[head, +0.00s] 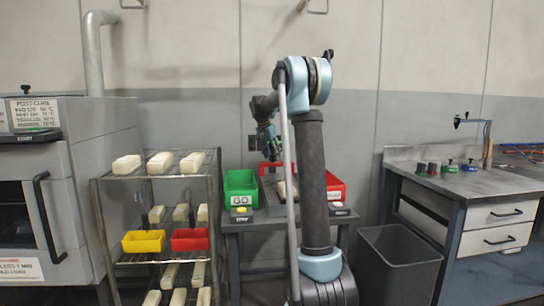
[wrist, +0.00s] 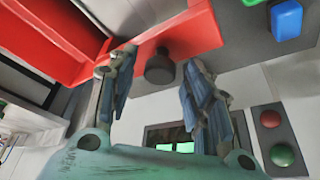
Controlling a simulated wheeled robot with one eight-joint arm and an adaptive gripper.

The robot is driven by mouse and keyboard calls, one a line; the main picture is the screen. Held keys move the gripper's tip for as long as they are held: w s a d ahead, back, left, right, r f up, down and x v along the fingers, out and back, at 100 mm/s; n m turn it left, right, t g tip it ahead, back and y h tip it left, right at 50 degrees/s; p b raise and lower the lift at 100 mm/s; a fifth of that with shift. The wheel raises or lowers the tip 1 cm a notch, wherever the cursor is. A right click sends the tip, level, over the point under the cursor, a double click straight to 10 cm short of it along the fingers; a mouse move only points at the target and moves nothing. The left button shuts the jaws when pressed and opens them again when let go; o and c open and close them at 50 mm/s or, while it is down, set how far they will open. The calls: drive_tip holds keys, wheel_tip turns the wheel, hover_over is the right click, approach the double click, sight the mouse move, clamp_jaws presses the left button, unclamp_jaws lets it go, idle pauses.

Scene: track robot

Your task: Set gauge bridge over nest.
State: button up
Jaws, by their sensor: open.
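A red piece that looks like the gauge bridge (head: 264,166) stands at the back of the small grey table in the head view. In the wrist view the red bridge (wrist: 192,32) fills the top, with a dark round knob (wrist: 160,67) on it. My gripper (wrist: 160,72) is open, with one finger on each side of the knob; I cannot tell whether they touch it. In the head view my gripper (head: 269,146) is just above the red piece. The nest is mostly hidden behind my arm; a cream block (head: 284,189) shows there.
A green bin (head: 240,187) and a red bin (head: 336,187) flank the spot. A wire rack (head: 158,176) with cream blocks and an oven (head: 40,190) stand left. A grey waste bin (head: 400,260) and a workbench (head: 440,185) stand right.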

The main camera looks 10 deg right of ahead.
clamp_jaws()
drive_tip(key=shift+s, duration=0.1)
drive_tip(key=s, duration=2.2)
drive_tip(key=shift+s, duration=0.15)
unclamp_jaws()
drive_tip(key=v, duration=1.2)
